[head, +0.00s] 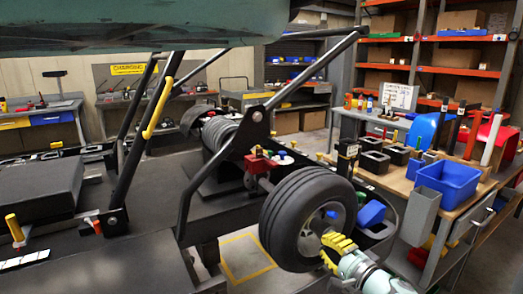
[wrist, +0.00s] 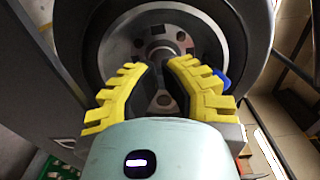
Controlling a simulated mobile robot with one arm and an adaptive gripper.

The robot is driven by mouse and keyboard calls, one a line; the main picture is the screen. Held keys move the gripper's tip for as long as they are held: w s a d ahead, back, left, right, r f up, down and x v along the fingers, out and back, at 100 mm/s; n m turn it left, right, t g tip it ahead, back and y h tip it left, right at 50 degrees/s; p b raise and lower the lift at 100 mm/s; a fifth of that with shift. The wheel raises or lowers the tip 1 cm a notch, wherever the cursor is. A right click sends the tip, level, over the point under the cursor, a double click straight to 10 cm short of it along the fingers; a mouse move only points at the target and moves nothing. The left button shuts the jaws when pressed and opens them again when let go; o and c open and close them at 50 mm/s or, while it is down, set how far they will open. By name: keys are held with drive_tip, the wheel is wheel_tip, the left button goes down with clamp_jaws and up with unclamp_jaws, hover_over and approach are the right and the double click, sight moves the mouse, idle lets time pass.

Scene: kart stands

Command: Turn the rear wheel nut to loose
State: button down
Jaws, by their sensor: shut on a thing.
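The rear wheel (head: 300,222), a black tyre on a grey rim, sits on the kart's axle at the lower middle of the head view. My gripper (head: 333,246) is at its hub from the lower right, with yellow ribbed fingers. In the wrist view the wheel rim (wrist: 120,48) fills the top, and my gripper's fingertips (wrist: 159,66) meet the hub centre from both sides. The gripper is shut on the wheel nut at the hub. The nut is mostly hidden by the fingertips and in shadow, so its turn angle cannot be told.
A workbench with a blue bin (head: 448,180) and a grey bin (head: 419,216) stands close to the right of the wheel. The kart's black frame bars (head: 225,135) rise left of the wheel. Yellow-marked floor (head: 245,258) shows below.

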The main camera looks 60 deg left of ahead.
drive_tip(key=shift+w+d+f+b, duration=0.1)
drive_tip(key=shift+w+f+b, duration=0.2)
drive_tip(key=shift+b, duration=0.9)
idle(0.5)
drive_tip(key=shift+s, duration=0.15)
drive_tip(key=d, duration=0.4)
drive_tip(key=s+d, duration=0.1)
drive_tip(key=shift+d+r, duration=0.2)
drive_tip(key=shift+d, duration=0.2)
